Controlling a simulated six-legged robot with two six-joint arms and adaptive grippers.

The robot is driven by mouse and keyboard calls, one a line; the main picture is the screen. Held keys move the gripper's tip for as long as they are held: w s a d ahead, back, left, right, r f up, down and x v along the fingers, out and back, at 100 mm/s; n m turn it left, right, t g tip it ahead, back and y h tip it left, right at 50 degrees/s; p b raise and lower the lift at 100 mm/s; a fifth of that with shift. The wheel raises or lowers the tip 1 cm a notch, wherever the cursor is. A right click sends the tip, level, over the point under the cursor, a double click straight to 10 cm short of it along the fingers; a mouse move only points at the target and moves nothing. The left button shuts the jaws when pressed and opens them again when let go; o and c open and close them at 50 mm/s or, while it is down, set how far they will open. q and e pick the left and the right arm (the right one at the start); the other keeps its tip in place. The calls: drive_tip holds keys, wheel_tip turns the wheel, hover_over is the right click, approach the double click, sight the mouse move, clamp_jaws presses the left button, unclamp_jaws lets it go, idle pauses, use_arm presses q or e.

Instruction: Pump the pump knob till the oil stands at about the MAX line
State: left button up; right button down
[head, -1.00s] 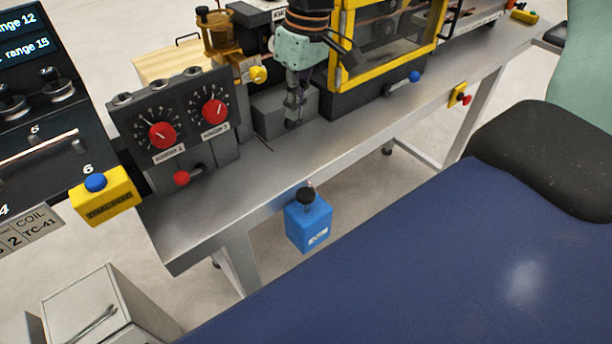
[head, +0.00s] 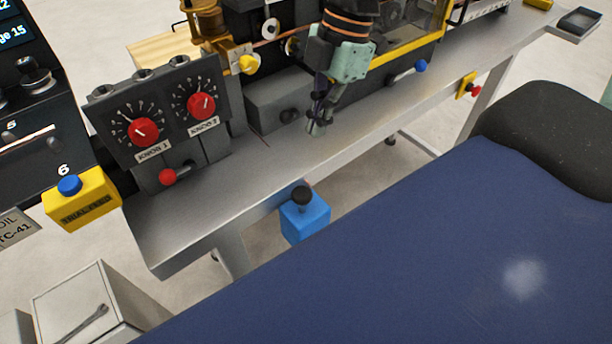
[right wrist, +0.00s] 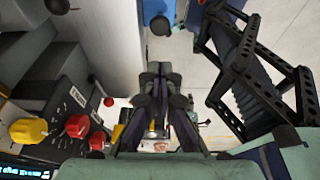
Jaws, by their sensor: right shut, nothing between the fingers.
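A black knob (head: 301,195) stands up on top of a blue box (head: 304,221) at the front edge of the bench; this looks like the pump knob. My right gripper (head: 316,127) is shut and empty above the bench top, behind and slightly right of the knob, clearly apart from it. In the right wrist view my gripper fingers (right wrist: 154,72) point away, and the black knob (right wrist: 160,25) with the blue box (right wrist: 152,9) shows at the top edge. I cannot make out an oil level or a MAX line. My left gripper is not in view.
A grey panel with two red dials (head: 143,132) and a red-tipped lever (head: 167,176) stands left on the bench (head: 215,205). A grey block (head: 270,100) is behind my gripper. A yellow box with a blue button (head: 80,200) is at left. The bench front is largely clear.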

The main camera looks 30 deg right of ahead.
drive_tip(key=b, duration=0.1)
hover_over(301, 195)
drive_tip(key=f, duration=0.9)
drive_tip(key=shift+s+d+f, duration=0.1)
drive_tip(key=shift+d+f, duration=0.1)
drive_tip(key=shift+d, duration=0.05)
drive_tip(key=f, duration=0.3)
drive_tip(key=shift+d, duration=0.25)
drive_tip(key=shift+w+d+f, duration=0.1)
drive_tip(key=shift+w+f, duration=0.15)
drive_tip(key=shift+f, duration=0.3)
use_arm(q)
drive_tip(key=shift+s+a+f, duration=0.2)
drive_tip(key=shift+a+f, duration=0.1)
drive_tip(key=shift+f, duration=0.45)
use_arm(e)
drive_tip(key=shift+a, duration=0.2)
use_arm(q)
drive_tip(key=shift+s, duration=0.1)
use_arm(e)
drive_tip(key=shift+s+r, duration=0.1)
drive_tip(key=shift+s, duration=0.05)
